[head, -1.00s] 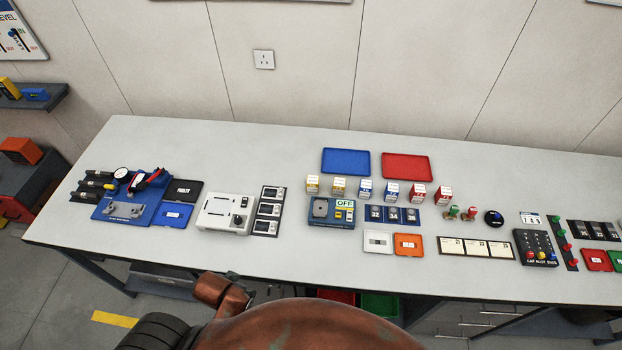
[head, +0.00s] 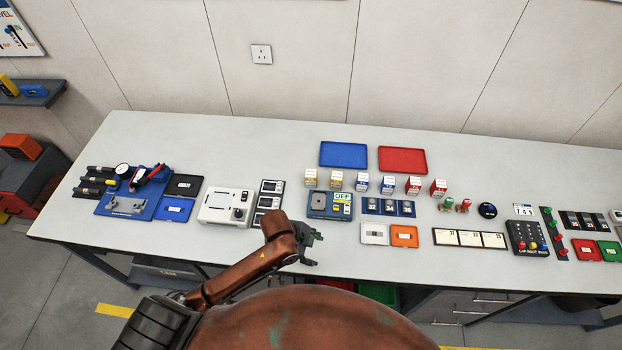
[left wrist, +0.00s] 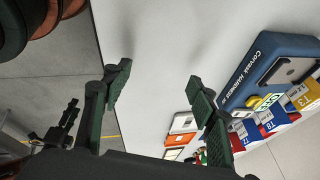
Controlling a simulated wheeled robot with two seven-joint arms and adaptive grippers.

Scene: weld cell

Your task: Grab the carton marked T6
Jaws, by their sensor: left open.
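A row of small cartons stands on the bench in the head view: two yellow (head: 310,178), two blue (head: 362,182) and two red (head: 438,188). Their marks are too small to read there. In the left wrist view a yellow carton (left wrist: 303,93) reads T3. Blue cartons (left wrist: 270,122) beside it carry marks I cannot read surely, so I cannot tell which is T6. My left gripper (head: 314,249) is open and empty near the bench's front edge, in front of and left of the cartons.
A blue hardness tester (head: 330,205) stands between my left gripper and the yellow cartons. Blue (head: 344,154) and red (head: 402,160) trays lie behind the row. White (head: 374,233) and orange (head: 404,236) trays lie in front. Bare bench (head: 240,148) shows at the back left.

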